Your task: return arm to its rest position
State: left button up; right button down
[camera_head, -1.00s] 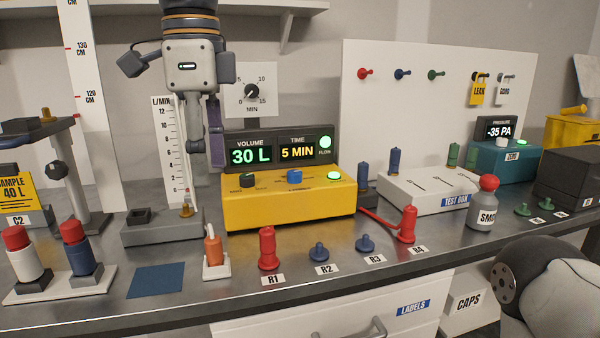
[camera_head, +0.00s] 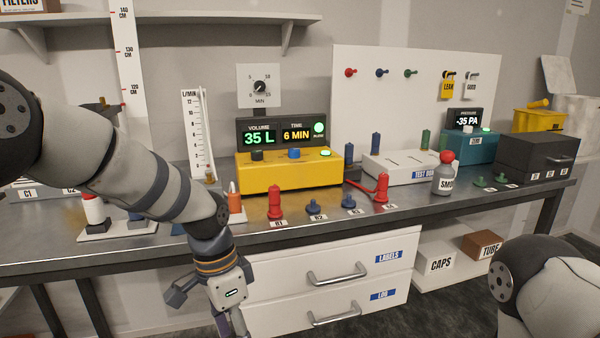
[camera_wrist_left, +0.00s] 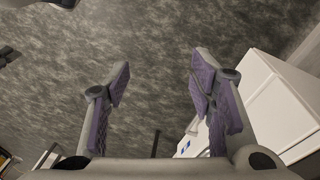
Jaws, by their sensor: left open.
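My left arm (camera_head: 130,165) comes in from the left and crosses in front of the bench. Its gripper points down in front of the drawers, below the bench edge, with its fingers mostly cut off by the bottom of the head view. In the left wrist view the left gripper (camera_wrist_left: 160,82) is open and empty, its two purple-padded fingers wide apart over the grey floor. Part of my right arm (camera_head: 550,285) shows at the lower right; its gripper is out of the picture.
The bench edge (camera_head: 330,223) and white drawers (camera_head: 330,250) stand close behind the left gripper. On the bench are a yellow pump (camera_head: 290,176) reading 35 L and 6 MIN, a red peg (camera_head: 274,203) and a grey bottle (camera_head: 443,180). The floor (camera_wrist_left: 150,30) below is clear.

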pick_arm(q)
jog(key=s+a+f+n, duration=0.2)
jog(key=s+f+n, duration=0.1)
jog(key=s+f, duration=0.55)
jog(key=s+a+f+n, duration=0.2)
jog(key=s+f+n, duration=0.1)
jog(key=s+f, duration=0.55)
jog(key=s+a+f+n, duration=0.1)
jog(key=s+a+n, duration=0.1)
jog(key=s, duration=0.6)
jog(key=s+a+f+n+y, duration=0.1)
jog(key=s+a+n, duration=0.2)
jog(key=s, duration=0.6)
jog(key=a, duration=0.2)
jog(key=shift+s+a+f+y, duration=0.15)
jog(key=shift+s+a+y, duration=0.15)
